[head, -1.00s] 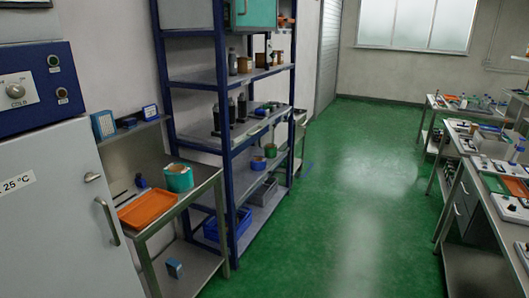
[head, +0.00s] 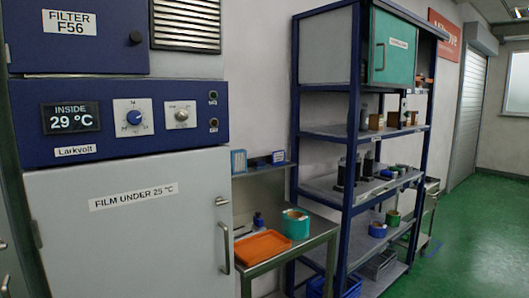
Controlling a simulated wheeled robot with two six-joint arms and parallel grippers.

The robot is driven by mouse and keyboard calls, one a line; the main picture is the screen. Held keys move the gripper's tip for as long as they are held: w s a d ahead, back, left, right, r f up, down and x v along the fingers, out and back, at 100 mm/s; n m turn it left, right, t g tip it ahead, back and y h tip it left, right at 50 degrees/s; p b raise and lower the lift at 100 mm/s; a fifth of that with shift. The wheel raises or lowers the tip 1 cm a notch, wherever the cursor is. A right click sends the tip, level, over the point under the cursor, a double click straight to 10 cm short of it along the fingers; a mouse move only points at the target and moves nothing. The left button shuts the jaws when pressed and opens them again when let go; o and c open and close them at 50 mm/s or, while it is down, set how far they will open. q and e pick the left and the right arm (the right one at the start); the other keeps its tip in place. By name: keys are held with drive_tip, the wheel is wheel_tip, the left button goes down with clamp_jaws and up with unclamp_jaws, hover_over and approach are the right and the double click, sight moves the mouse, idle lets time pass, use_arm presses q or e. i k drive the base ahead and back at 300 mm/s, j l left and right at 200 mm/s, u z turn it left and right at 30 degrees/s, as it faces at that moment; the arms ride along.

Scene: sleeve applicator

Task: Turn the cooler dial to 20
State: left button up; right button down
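The cooler (head: 125,225) stands at the left in the head view, with a grey door and a blue control panel. Its display (head: 72,118) reads INSIDE 29 °C. Right of the display is a blue dial (head: 134,117) on a white plate with small markings too small to read. A second, silver knob (head: 182,114) on its own white plate is beside it. A label (head: 134,196) on the door reads FILM UNDER 25 °C. The door looks shut. Neither of my grippers is in view.
A steel side table (head: 290,262) with an orange tray (head: 262,247) and a teal tub (head: 296,224) stands right of the cooler. A blue shelf rack (head: 352,130) is beyond it. Green floor (head: 470,225) is open at the right.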

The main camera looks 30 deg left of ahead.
sight(134, 117)
drive_tip(key=u, duration=1.6)
